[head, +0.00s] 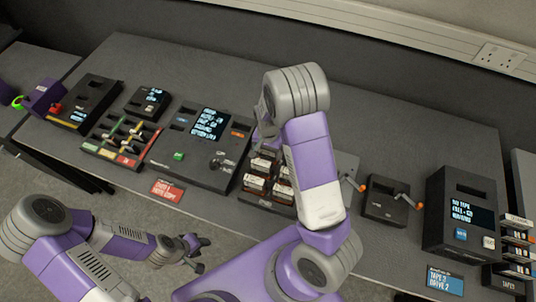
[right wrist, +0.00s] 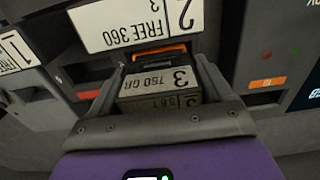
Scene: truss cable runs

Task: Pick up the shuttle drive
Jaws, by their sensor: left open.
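No label that I can read says shuttle drive. In the right wrist view a small grey drive with a white label reading "3" and "750 GB" (right wrist: 158,85), upside down, lies between the fingers of my right gripper (right wrist: 160,85). The fingers flank its two sides; whether they press on it I cannot tell. An orange strip shows just behind it. In the head view my right gripper is hidden behind my right arm, near a rack of labelled drives (head: 256,184). My left gripper (head: 203,254) is open and empty, low over the floor before the bench.
A plate reading "2 FREE 360" (right wrist: 140,22) hangs close above the drive. On the bench (head: 330,90) stand a console with a screen (head: 200,140), a tray of coloured cartridges (head: 120,140), a small lever box (head: 388,200) and a tall black unit (head: 462,212). The bench's back strip is clear.

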